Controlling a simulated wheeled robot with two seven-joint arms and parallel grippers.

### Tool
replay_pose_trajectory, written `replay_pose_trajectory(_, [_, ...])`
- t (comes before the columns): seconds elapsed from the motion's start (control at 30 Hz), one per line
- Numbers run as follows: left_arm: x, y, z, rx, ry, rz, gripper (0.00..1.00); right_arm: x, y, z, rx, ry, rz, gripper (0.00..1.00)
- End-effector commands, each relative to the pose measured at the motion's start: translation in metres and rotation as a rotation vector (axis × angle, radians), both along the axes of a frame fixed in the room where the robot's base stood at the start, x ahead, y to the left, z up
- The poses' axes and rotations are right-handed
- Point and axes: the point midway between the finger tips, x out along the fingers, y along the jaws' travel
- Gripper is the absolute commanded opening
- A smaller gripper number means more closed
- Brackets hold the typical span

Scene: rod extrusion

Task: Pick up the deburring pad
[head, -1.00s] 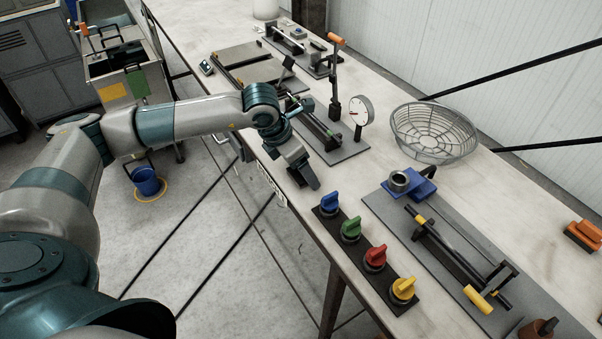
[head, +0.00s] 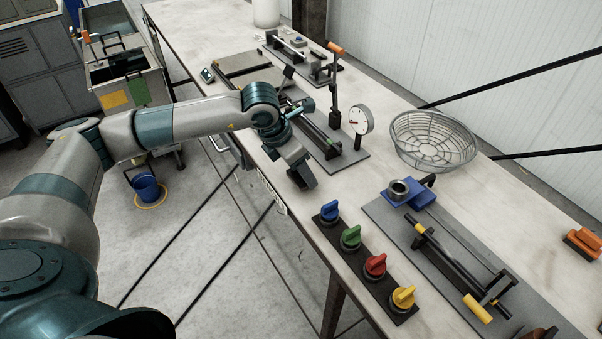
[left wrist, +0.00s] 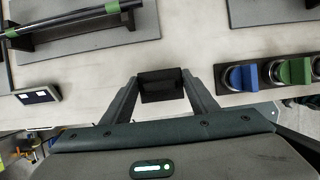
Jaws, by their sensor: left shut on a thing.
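The deburring pad appears to be the small dark block (left wrist: 161,84) between the fingers of my left gripper (left wrist: 160,94) in the left wrist view. The fingers are shut on its two sides, and it is just over the pale bench top. In the head view my left gripper (head: 302,178) points down at the bench's near edge, left of the blue knob (head: 329,211). There the pad is hard to tell from the dark fingers. My right gripper is not in view.
A strip of coloured knobs (head: 374,265) lies right of my left gripper. A rod fixture (head: 322,140) with a dial gauge (head: 361,120) stands behind it. A wire basket (head: 433,140), another fixture (head: 455,262) and an orange-handled brush (head: 583,242) are farther right.

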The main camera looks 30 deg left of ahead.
Motion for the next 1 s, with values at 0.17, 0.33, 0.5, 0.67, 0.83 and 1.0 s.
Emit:
replay_pose_trajectory(0.17, [-0.005, -0.015, 0.027, -0.003, -0.001, -0.006, 0.32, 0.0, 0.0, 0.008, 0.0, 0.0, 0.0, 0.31])
replay_pose_trajectory(0.33, [-0.016, -0.047, 0.047, -0.003, -0.003, -0.007, 0.32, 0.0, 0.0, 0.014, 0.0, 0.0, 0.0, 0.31])
replay_pose_trajectory(0.5, [-0.026, -0.076, 0.066, -0.002, -0.002, -0.006, 0.32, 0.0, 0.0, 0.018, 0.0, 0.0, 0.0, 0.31])
replay_pose_trajectory(0.67, [-0.033, -0.097, 0.079, -0.002, -0.001, -0.004, 0.32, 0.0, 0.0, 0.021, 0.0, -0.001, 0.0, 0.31])
replay_pose_trajectory(0.83, [-0.037, -0.108, 0.086, -0.001, -0.001, -0.002, 0.32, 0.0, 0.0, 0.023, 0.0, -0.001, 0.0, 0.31])
replay_pose_trajectory(1.0, [-0.039, -0.11, 0.087, 0.0, 0.0, 0.0, 0.32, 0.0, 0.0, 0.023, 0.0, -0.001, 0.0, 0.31])
